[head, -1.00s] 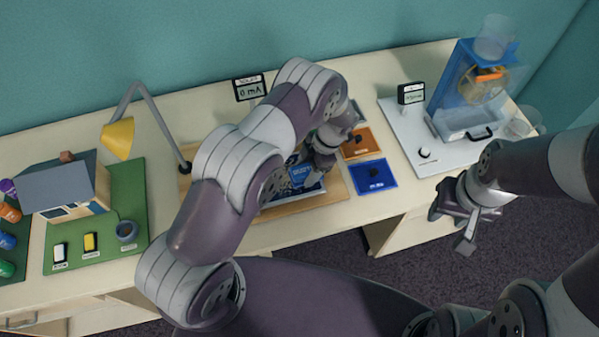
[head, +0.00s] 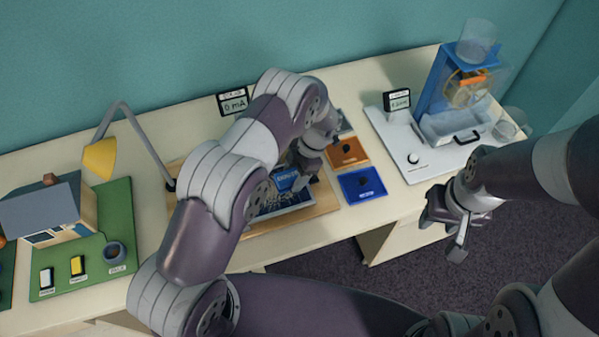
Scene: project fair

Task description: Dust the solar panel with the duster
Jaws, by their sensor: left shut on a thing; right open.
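The solar panel (head: 284,203) is a dark blue sheet with pale lines, lying on a wooden board (head: 325,208). My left arm hides much of it. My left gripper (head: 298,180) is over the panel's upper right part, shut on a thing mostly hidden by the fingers. A bright blue piece with a pale label, likely the duster (head: 286,181), shows at the fingers. I cannot tell whether it touches the panel. My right gripper (head: 450,228) is open and empty, in front of the table's right part.
A desk lamp (head: 100,158) and model house (head: 48,212) stand at left. Behind the panel is a meter reading 0 mA (head: 233,102). Orange (head: 348,151) and blue (head: 362,186) tiles lie right of it. A water-wheel rig (head: 455,95) stands far right.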

